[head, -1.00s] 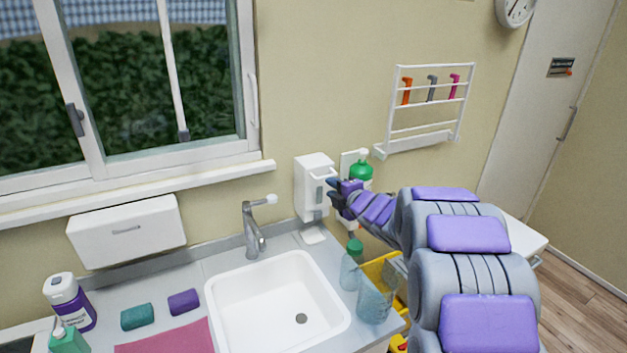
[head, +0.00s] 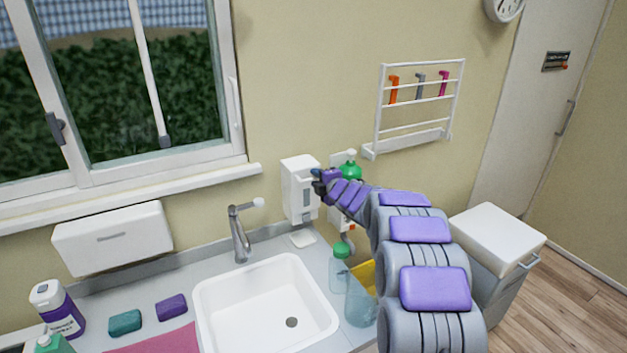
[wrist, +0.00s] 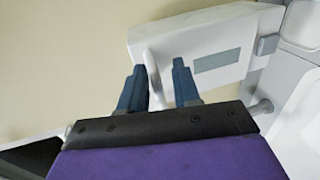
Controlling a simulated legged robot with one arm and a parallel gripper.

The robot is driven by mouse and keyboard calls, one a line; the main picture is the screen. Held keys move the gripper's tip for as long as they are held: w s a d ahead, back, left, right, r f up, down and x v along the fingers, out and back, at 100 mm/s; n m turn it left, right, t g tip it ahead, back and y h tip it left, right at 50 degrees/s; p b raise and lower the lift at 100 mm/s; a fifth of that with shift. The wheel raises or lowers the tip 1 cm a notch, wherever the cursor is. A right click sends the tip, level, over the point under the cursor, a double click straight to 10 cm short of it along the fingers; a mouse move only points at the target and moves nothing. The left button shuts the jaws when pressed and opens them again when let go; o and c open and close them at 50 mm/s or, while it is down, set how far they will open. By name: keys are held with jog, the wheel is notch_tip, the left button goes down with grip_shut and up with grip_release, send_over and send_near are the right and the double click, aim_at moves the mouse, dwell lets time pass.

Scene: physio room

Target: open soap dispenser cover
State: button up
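The white soap dispenser (head: 298,192) is fixed to the wall right of the sink tap. Its cover looks closed, with a grey window low on the front. My gripper (head: 318,178) is at the dispenser's upper right front. In the wrist view, the dispenser (wrist: 182,38) lies just beyond my gripper (wrist: 160,75). The two dark blue fingers are apart. A white handle (wrist: 153,72) on the dispenser shows between them, closer to the left finger. Whether a finger touches it I cannot tell.
A green-capped bottle (head: 349,170) hangs on the wall close behind my gripper. A wall rack (head: 405,146) hangs to the upper right.

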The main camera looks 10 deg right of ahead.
aim_at(309, 180)
jog(key=shift+d, duration=0.65)
jog(key=a, duration=0.4)
jog(key=shift+a+r, duration=0.1)
jog(key=shift+a, duration=0.05)
jog(key=c, duration=0.3)
jog(key=shift+s+a, duration=0.1)
jog(key=shift+a, duration=0.05)
jog(key=shift+c, duration=0.9)
jog(key=shift+d, duration=0.7)
grip_shut()
